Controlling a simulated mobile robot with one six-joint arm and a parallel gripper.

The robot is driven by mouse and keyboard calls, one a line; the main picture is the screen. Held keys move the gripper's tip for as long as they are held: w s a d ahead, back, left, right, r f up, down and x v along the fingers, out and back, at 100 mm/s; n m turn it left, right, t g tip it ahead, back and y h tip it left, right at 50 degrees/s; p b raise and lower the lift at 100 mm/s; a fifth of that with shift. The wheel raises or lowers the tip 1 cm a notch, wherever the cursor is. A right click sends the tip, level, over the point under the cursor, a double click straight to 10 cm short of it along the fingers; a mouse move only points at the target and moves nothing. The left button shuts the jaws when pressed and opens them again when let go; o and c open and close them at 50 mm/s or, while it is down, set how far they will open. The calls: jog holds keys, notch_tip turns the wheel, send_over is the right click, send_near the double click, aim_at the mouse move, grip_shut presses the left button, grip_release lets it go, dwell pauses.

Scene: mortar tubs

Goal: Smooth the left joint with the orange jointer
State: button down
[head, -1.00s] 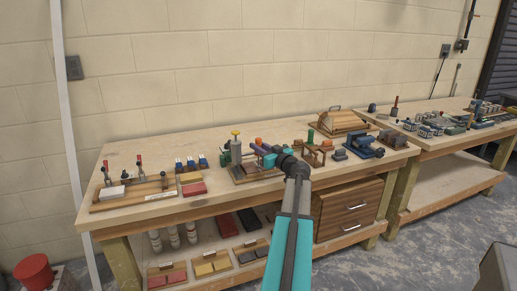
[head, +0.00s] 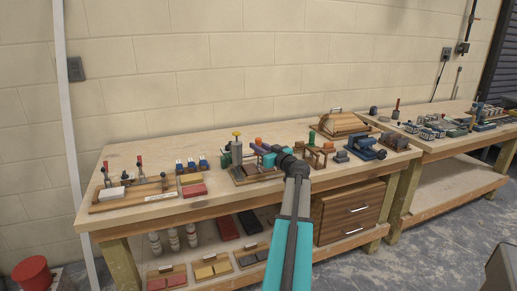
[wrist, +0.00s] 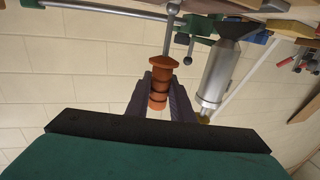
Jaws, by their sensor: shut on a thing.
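The orange jointer (wrist: 159,86) is upright in the wrist view, its ribbed orange handle between my fingers and a grey metal rod running from its end to the top of the picture. My gripper (wrist: 160,100) is shut on that handle. In the head view my gripper (head: 262,155) is over the middle of the near workbench (head: 130,157), above a small wooden board (head: 240,180). The jointer's working tip and any contact with a joint are hidden or too small to tell. I cannot make out the left joint.
A cylinder with a yellow top (head: 236,146) stands close to the left of my gripper; a silver cylinder (wrist: 213,78) is close in the wrist view. A wooden clamp board (head: 125,198) lies left. A blue vise (head: 365,149) is right.

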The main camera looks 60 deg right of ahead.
jog(key=shift+w+d+f, duration=0.1)
jog(key=shift+w+f, duration=0.05)
jog(key=shift+f, duration=0.05)
jog(key=shift+w+d+b, duration=0.25)
jog(key=shift+w+b, duration=0.1)
jog(key=shift+b, duration=0.3)
jog(key=shift+w+d+r+b, duration=0.1)
jog(key=shift+w+d+b, duration=0.2)
jog(key=shift+b, duration=0.15)
jog(key=shift+w+d+r+b, duration=0.1)
jog(key=shift+w+d+b, duration=0.2)
jog(key=shift+b, duration=0.2)
jog(key=shift+w, duration=0.1)
jog(key=shift+w+d+b, duration=0.35)
jog(key=shift+w+b, duration=0.25)
jog(key=shift+b, duration=0.25)
jog(key=shift+s+a, duration=0.1)
jog(key=shift+s, duration=0.05)
dwell(0.4)
